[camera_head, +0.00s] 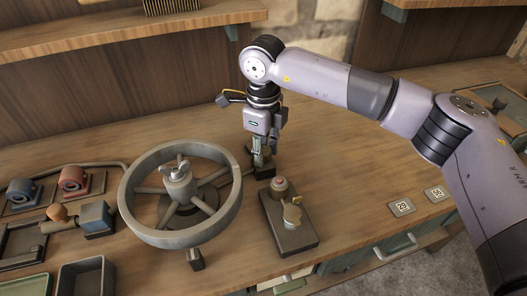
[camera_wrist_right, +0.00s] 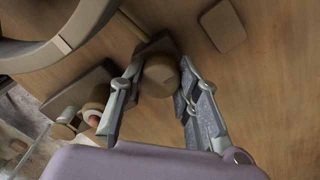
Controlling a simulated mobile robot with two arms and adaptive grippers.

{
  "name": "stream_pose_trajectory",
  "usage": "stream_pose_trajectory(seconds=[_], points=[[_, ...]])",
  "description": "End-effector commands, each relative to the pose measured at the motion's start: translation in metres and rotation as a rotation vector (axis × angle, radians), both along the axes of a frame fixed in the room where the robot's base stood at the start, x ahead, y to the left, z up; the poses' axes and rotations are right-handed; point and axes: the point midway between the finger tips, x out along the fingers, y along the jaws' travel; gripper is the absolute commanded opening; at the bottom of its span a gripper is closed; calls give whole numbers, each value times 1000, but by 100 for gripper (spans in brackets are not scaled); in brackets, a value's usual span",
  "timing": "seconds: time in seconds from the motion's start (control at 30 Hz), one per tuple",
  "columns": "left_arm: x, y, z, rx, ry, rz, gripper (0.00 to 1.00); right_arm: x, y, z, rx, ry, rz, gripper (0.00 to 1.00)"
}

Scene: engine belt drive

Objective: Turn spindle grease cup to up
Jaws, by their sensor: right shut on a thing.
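The spindle grease cup (camera_wrist_right: 160,78) is a round brownish cap on a dark base. My right gripper (camera_wrist_right: 158,72) comes down over it and has a finger on each side of it. In the head view my right gripper (camera_head: 262,160) points down at the cup, just right of the big handwheel, and hides most of it. The dark base (camera_head: 265,173) shows below the fingers. I cannot tell any pointer or mark on the cup. My left gripper is not in view.
The grey spoked handwheel (camera_head: 180,195) stands close on the left. A dark block (camera_head: 290,232) with a red button and a brass knob stands in front. Two small marked plates (camera_head: 402,207) lie to the right. Red and blue parts (camera_head: 72,180) stand far left.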

Motion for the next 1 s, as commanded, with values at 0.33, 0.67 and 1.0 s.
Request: stream_pose_trajectory(seconds=[0.33, 0.67, 1.0], points=[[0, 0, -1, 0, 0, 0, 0, 0, 0, 0, 0, 0, 11, 3], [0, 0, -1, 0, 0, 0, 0, 0, 0, 0, 0, 0, 10, 45], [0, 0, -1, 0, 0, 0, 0, 0, 0, 0, 0, 0, 9, 50]])
